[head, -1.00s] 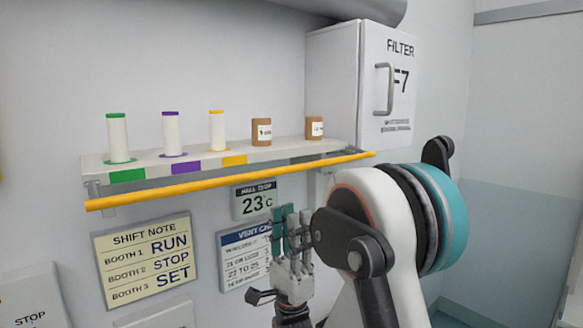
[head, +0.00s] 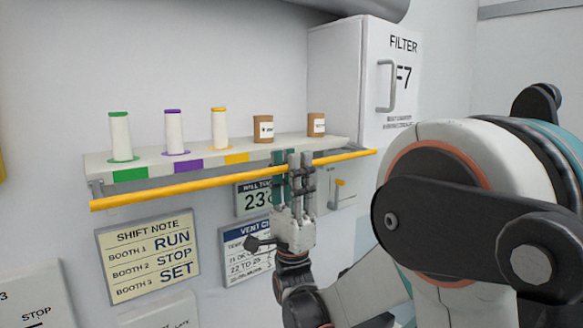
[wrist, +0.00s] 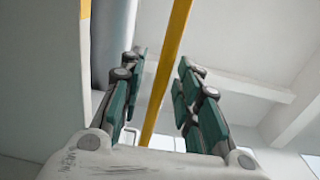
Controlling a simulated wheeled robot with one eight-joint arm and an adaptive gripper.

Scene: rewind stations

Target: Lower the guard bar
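The guard bar (head: 215,184) is a long yellow rod along the front of the wall shelf (head: 130,160), raised to just below the shelf's front edge. My gripper (head: 293,158) points up at the right part of the bar, its fingers overlapping the bar in the head view. In the wrist view the bar (wrist: 168,70) runs through the gap between the spread green-padded fingers of my gripper (wrist: 163,60). The fingers are apart and do not visibly touch the bar. I cannot tell how deep the bar sits between them.
On the shelf stand white spools with green (head: 120,135), purple (head: 173,132) and yellow (head: 219,128) tops, and two brown jars (head: 263,128). The white filter cabinet (head: 335,75) is at the right.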

